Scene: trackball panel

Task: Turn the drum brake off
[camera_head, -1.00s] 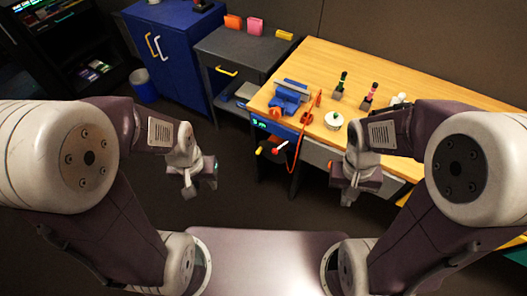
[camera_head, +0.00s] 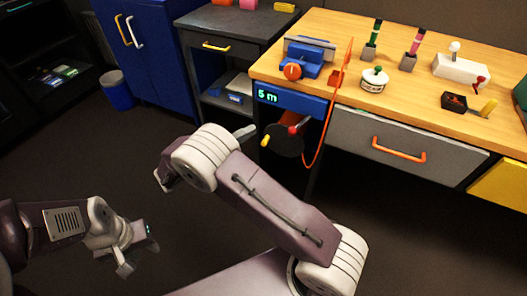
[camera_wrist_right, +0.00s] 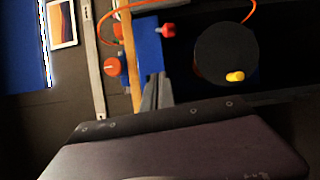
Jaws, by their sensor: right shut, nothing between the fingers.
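A dark round drum (camera_head: 285,141) with a yellow crank handle (camera_head: 264,141) hangs under the bench's left end, below a blue panel (camera_head: 290,98) reading "5 m". A red-tipped lever (camera_head: 294,130) sticks out in front of it; I take it for the brake. In the right wrist view the drum (camera_wrist_right: 225,48) and the red knob (camera_wrist_right: 168,30) lie beyond the fingers. My right gripper (camera_head: 248,131) is shut and empty, just left of the crank handle in the head view; contact cannot be told. My left gripper (camera_head: 126,264) hangs low at the left, far from the drum.
An orange cable (camera_head: 322,135) runs from the drum up to the wooden bench top (camera_head: 340,50). A drawer with an orange handle (camera_head: 398,150) is right of the drum. A blue cabinet (camera_head: 150,60) and grey cart (camera_head: 230,25) stand left. The floor between is clear.

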